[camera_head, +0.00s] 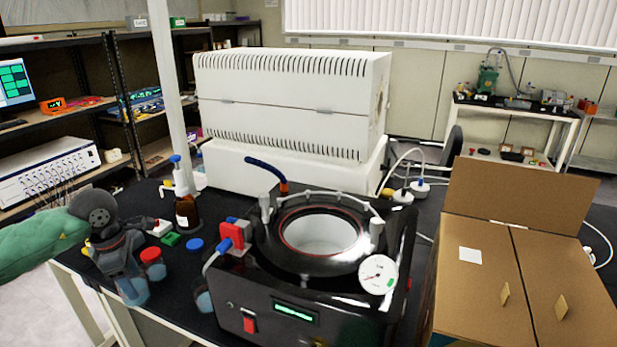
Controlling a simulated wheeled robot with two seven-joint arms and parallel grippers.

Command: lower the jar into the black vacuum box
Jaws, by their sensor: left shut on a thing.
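The black vacuum box (232,305) stands on the dark bench at the lower middle. Its round top opening (322,232) is uncovered, showing a pale interior and a dark rim. My left gripper (135,285) is at the lower left, left of the box and apart from it. It is shut on a jar with a red cap (152,257); the jar's body is largely hidden by or blurred with the fingers. The jar is lower than the box's opening in the picture and not over it. My right gripper is not in view.
A cardboard box (480,300) stands right.

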